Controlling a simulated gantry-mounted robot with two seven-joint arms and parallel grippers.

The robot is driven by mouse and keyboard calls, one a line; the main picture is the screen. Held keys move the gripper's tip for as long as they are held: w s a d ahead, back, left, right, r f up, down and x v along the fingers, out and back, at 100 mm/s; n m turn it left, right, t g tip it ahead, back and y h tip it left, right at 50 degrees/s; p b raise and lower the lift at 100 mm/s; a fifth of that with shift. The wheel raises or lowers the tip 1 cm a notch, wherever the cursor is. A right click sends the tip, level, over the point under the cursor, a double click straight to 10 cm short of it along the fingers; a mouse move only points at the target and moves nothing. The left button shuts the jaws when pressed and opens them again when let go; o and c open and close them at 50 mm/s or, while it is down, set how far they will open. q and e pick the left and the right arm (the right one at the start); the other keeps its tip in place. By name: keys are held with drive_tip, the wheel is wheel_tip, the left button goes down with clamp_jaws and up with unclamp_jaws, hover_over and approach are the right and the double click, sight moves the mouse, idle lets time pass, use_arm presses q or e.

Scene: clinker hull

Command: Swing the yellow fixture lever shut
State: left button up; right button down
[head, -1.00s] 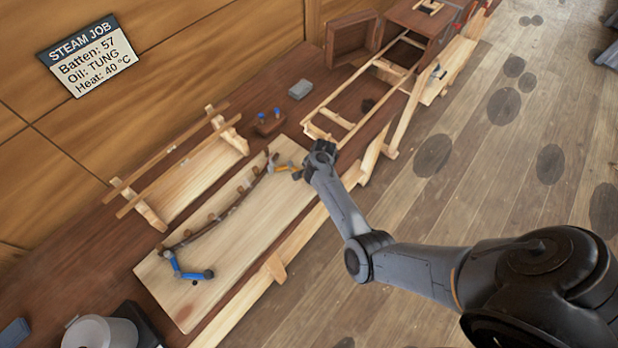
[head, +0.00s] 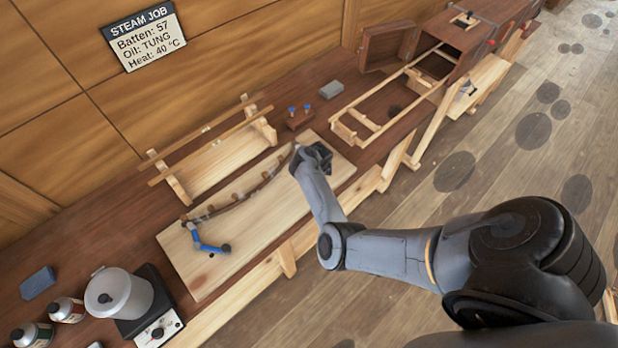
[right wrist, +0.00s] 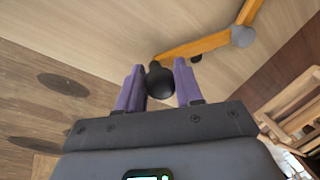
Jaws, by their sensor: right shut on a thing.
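The yellow fixture lever (right wrist: 200,45) crosses the top of the right wrist view, from a grey round pivot to a black knob (right wrist: 160,80). My right gripper (right wrist: 158,75) has its two purple fingers shut on the knob. In the head view my right gripper (head: 308,156) is over the right end of the pale fixture board (head: 225,262) and hides most or all of the yellow lever. A dark curved batten (head: 238,202) runs along pegs on the board. A blue lever (head: 205,243) is at its left end. My left gripper is out of view.
A wooden rack (head: 215,160) stands behind the board. A small block with blue-topped pegs (head: 299,121) and a grey block (head: 331,90) lie behind the gripper. A pot (head: 118,295) on a hotplate stands at front left. A wooden frame (head: 385,98) is to the right.

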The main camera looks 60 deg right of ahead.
drive_tip(key=shift+w+a, duration=0.15)
idle(0.3)
drive_tip(key=c, duration=0.8)
unclamp_jaws()
drive_tip(key=shift+o, duration=0.2)
drive_tip(key=shift+r, duration=0.1)
drive_tip(key=shift+r, duration=0.25)
wheel_tip(320, 180, up, 10)
drive_tip(key=s+a+p, duration=0.1)
drive_tip(key=p, duration=0.1)
drive_tip(key=shift+a+p, duration=0.35)
drive_tip(key=shift+a, duration=0.05)
